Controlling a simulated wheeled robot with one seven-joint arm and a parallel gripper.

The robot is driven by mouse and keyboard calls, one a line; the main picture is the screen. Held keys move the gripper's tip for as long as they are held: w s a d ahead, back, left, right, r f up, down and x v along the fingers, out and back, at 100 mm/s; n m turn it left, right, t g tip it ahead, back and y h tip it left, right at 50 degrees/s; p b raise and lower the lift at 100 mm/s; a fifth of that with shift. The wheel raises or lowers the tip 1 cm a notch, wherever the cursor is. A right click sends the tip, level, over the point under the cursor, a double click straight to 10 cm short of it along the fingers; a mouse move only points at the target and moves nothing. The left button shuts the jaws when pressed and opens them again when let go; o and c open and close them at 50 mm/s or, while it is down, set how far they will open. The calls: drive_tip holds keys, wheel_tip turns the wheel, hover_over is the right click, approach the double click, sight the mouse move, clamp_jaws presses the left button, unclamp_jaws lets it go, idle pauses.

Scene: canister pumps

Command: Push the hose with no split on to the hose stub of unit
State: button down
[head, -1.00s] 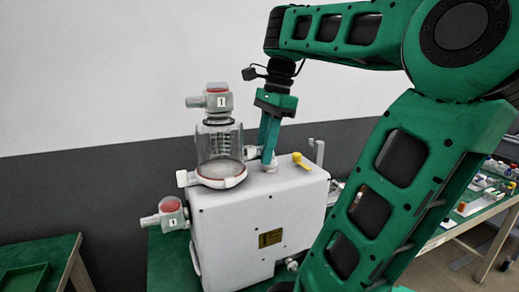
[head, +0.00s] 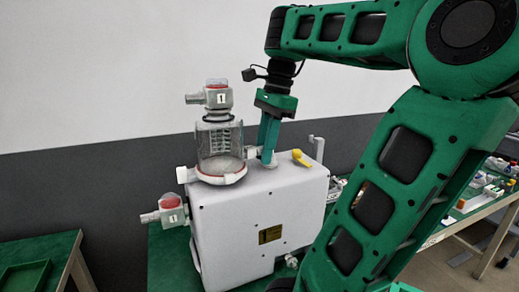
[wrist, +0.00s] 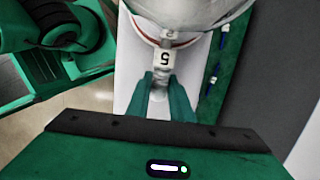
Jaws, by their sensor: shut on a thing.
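The white pump unit (head: 255,225) stands on a green table, with a clear canister (head: 219,150) on top. A red-and-white port piece labelled 1 (head: 217,96) sits over the canister, and another labelled 1 (head: 172,212) is at the unit's left side. My gripper (head: 267,153) points down at the unit's top, right of the canister. In the wrist view, my gripper (wrist: 166,98) is shut on a pale cylindrical piece (wrist: 159,88) next to a white label reading 5 (wrist: 165,58). I cannot tell whether this piece is a hose end or a stub. No split is visible.
A yellow lever (head: 301,157) and an upright grey post (head: 317,148) stand on the unit's top, right of my gripper. A side table with small parts (head: 482,195) is at the right. A green tray (head: 25,277) lies at the lower left.

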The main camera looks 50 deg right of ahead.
drive_tip(key=shift+f, duration=0.2)
drive_tip(key=c, duration=1.5)
unclamp_jaws()
drive_tip(key=shift+v, duration=5.3)
drive_tip(key=shift+w+r, duration=0.1)
drive_tip(key=shift+w, duration=0.05)
